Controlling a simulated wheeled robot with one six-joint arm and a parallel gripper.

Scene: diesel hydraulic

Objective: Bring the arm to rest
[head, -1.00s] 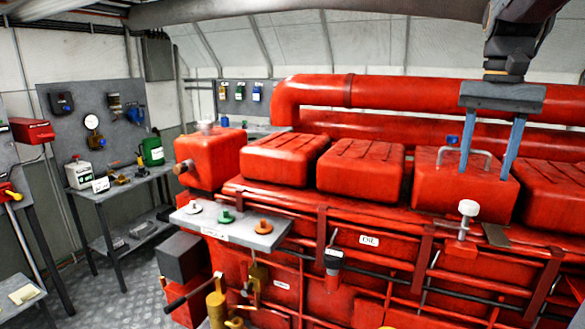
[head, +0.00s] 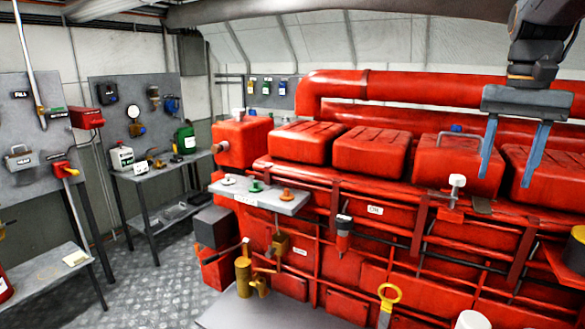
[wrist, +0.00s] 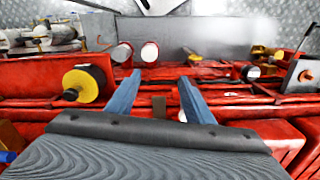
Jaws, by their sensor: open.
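My gripper (head: 508,153) hangs from my arm at the upper right of the head view, in front of the red engine (head: 345,205). Its two blue-grey fingers point down, spread apart, with nothing between them. In the head view they overlap a red engine cover (head: 455,170) with a grey handle on top; I cannot tell the gap between them. In the wrist view my gripper (wrist: 159,84) is also open and empty, with red engine parts beyond it.
A grey shelf (head: 285,204) with small coloured caps juts from the engine. A white-topped knob (head: 457,181) stands below my fingers in the picture. Workbenches (head: 135,176) and tool boards line the left wall. The patterned floor (head: 165,285) between is open.

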